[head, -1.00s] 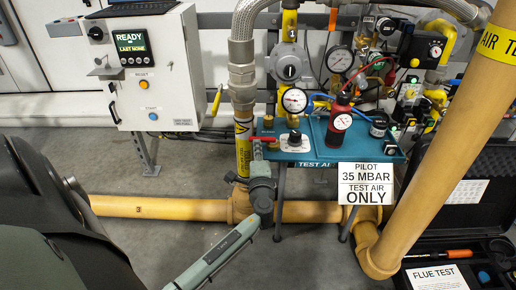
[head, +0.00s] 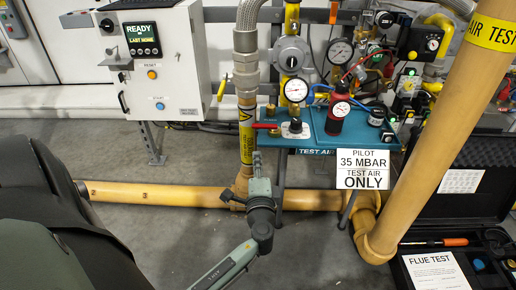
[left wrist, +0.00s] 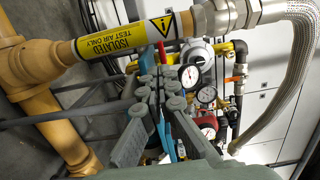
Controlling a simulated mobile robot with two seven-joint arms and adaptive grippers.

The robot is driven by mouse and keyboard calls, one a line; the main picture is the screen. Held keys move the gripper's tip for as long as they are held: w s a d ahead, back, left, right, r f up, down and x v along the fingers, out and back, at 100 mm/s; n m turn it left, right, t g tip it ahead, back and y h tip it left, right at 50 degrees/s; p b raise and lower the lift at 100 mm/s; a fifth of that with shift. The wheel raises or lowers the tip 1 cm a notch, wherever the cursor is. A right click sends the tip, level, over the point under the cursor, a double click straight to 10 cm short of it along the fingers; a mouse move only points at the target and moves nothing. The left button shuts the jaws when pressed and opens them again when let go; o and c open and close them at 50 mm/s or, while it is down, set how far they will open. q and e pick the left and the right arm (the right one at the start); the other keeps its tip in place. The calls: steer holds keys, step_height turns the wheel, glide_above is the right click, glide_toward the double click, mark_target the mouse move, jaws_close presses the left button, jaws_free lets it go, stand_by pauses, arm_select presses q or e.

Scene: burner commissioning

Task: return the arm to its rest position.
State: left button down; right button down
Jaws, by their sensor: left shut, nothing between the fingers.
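My left gripper (head: 257,158) is shut and empty. In the head view it is in front of the left edge of the teal test-air table (head: 300,139), near the vertical yellow pipe (head: 246,120). My left arm (head: 236,262) reaches it from the bottom of the picture. In the left wrist view, the closed fingers (left wrist: 163,92) are in the middle, and the pipe with its yellow label (left wrist: 120,40) is above them. I cannot tell whether they touch anything. My right gripper is not in view.
A white control box (head: 160,70) stands at back left. The table bears a red-bodied gauge (head: 338,113). A large tan pipe (head: 430,135) slants along the right, beside an open black case (head: 480,225). A tan pipe (head: 150,195) runs along the floor. The floor at lower middle is clear.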

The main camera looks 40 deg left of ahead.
arm_select(q)
steer(key=shift+v, duration=0.85)
